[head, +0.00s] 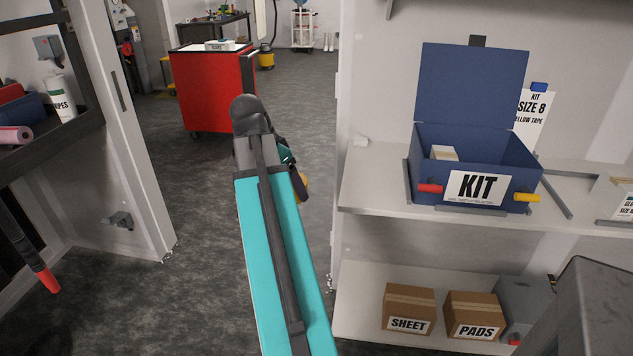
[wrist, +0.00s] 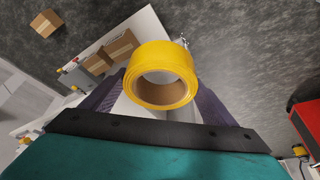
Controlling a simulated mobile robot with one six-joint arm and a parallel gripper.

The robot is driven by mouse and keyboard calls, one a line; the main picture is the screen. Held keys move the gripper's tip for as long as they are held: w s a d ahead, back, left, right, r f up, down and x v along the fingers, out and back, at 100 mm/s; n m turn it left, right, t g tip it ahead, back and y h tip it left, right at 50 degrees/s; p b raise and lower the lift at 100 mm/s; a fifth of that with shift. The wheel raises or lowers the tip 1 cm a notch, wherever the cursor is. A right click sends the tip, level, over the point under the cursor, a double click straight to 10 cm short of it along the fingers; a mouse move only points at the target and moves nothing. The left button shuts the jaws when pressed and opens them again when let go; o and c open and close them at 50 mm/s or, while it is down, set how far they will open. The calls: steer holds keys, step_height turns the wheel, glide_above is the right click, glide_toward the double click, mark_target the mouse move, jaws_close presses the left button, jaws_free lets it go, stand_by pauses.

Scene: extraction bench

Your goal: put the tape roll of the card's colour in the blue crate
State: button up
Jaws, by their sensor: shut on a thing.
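A yellow tape roll (wrist: 165,57) is held between the two dark fingers of my gripper (wrist: 160,92) in the wrist view. In the head view my arm hides most of the gripper; a bit of yellow (head: 303,184) shows at the arm's right side. The blue crate (head: 519,183), labelled KIT, stands on the upper shelf at the right with its lid up. A pale block (head: 444,153) is inside it. The card (head: 533,110) behind the crate reads "KIT SIZE 8" and "ELLOW TAPE", its left edge covered. The gripper is left of the crate and apart from it.
The upper shelf (head: 372,190) has grey rails beside the crate. Cardboard boxes marked SHEET (head: 408,308) and PADS (head: 474,314) sit on the lower shelf. Grey floor lies between.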

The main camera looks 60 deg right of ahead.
steer(key=w+a+f+n+t, duration=0.2)
steer(key=w+a+n+t, duration=0.2)
steer(key=w+a+n, duration=1.25)
steer(key=w+a+n+y, duration=0.1)
steer(key=w+a, duration=0.3)
steer(key=a, duration=0.5)
steer(key=w+a+f+n+t+y, duration=0.1)
steer(key=w+a, duration=0.3)
steer(key=a, duration=0.6)
steer(key=w+a+n+y, duration=0.2)
steer(key=w+a+n, duration=0.1)
steer(key=a, duration=0.7)
steer(key=shift+w+f+t, duration=0.15)
steer(key=shift+w+t, duration=0.25)
steer(key=shift+w, duration=0.2)
steer(key=shift+d, duration=0.75)
steer(key=shift+s, duration=0.15)
